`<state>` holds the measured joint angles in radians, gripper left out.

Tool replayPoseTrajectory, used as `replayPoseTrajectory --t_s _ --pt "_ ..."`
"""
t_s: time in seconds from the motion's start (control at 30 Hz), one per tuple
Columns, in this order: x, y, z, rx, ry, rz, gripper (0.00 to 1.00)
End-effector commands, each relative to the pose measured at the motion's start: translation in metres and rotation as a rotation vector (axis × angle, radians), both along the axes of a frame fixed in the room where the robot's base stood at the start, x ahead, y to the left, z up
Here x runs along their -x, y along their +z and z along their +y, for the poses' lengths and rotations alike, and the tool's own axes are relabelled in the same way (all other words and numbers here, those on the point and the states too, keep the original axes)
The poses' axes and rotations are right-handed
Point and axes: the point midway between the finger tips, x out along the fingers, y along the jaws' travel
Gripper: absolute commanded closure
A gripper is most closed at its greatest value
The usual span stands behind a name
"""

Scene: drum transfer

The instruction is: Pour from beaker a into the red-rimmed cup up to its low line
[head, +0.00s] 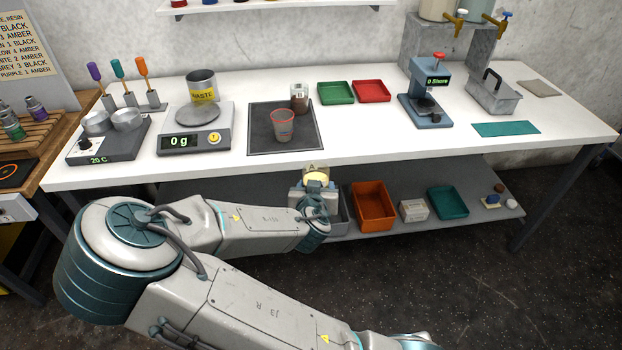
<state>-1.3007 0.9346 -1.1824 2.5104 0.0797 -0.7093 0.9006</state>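The red-rimmed cup (283,128) is clear and stands upright on a dark mat (258,140) on the white table. Its low line and any contents are too small to make out. My gripper (316,183) is in front of the table's front edge, to the lower right of the cup. It appears shut on beaker a (312,169), a small vessel with a pale yellow label marked A. The beaker looks roughly upright and is apart from the cup. My gripper hides much of it.
A beaker with brown contents (299,101) stands behind the cup. A scale (194,137) reading 0 g and a WASTE pot (202,85) are left. Green (336,93) and red (371,91) trays lie behind right. The table right of the mat is clear.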

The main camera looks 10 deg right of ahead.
Motion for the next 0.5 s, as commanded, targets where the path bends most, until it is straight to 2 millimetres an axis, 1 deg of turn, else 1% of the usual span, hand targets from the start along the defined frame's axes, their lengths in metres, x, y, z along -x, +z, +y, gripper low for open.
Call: replayPoseTrajectory --t_s 0.03,0.13,0.5 --pt "-0.002 -0.005 -0.004 -0.002 0.005 0.002 0.71" --pt "-0.006 -0.016 -0.008 -0.003 0.027 0.004 0.71" --pt "-0.02 -0.049 -0.018 -0.011 0.108 0.009 0.71"
